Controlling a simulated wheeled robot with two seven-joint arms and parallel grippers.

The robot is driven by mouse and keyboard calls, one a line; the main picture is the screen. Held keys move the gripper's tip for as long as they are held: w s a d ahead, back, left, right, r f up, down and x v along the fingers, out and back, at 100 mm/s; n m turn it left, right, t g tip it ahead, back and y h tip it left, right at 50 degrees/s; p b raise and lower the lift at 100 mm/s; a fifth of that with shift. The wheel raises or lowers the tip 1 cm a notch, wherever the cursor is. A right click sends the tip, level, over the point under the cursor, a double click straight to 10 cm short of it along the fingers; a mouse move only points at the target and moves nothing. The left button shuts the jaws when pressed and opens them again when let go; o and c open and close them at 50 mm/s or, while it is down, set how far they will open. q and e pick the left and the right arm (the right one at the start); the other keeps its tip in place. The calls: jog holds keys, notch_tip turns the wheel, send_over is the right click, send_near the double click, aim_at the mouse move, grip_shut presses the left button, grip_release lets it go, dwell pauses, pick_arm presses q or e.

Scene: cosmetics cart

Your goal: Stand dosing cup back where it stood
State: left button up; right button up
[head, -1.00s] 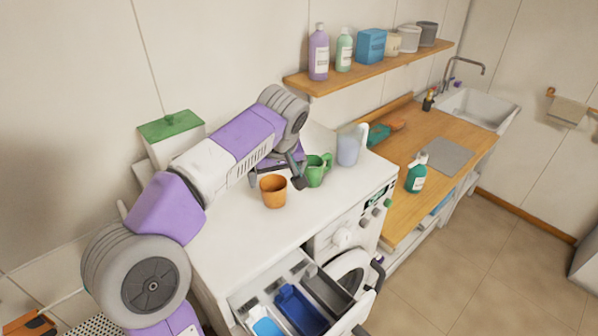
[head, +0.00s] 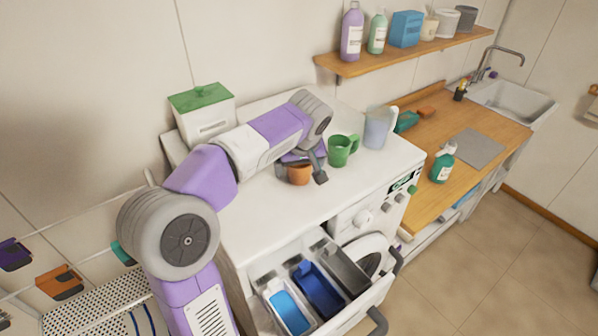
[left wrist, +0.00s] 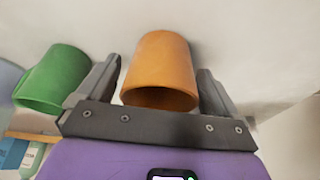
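An orange cup (head: 299,174) stands upright on the white washing machine top (head: 262,205). I cannot tell whether it or another vessel here is the dosing cup. My left gripper (head: 302,174) is low at the orange cup, with one finger on each side. In the left wrist view the orange cup (left wrist: 158,72) is between the spread fingers, with gaps visible, so the gripper looks open. A green mug (head: 341,150) stands just right of the gripper, and it also shows in the left wrist view (left wrist: 55,78). My right gripper is not in view.
A translucent jug (head: 377,128) stands right of the mug. A white box with green lid (head: 205,112) is behind my arm. The detergent drawer (head: 340,308) is pulled open in front. A wooden counter (head: 425,190) holds a green bottle (head: 443,163). A shelf (head: 400,55) hangs above.

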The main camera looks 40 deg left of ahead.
pick_arm(q)
jog(key=c, duration=0.9)
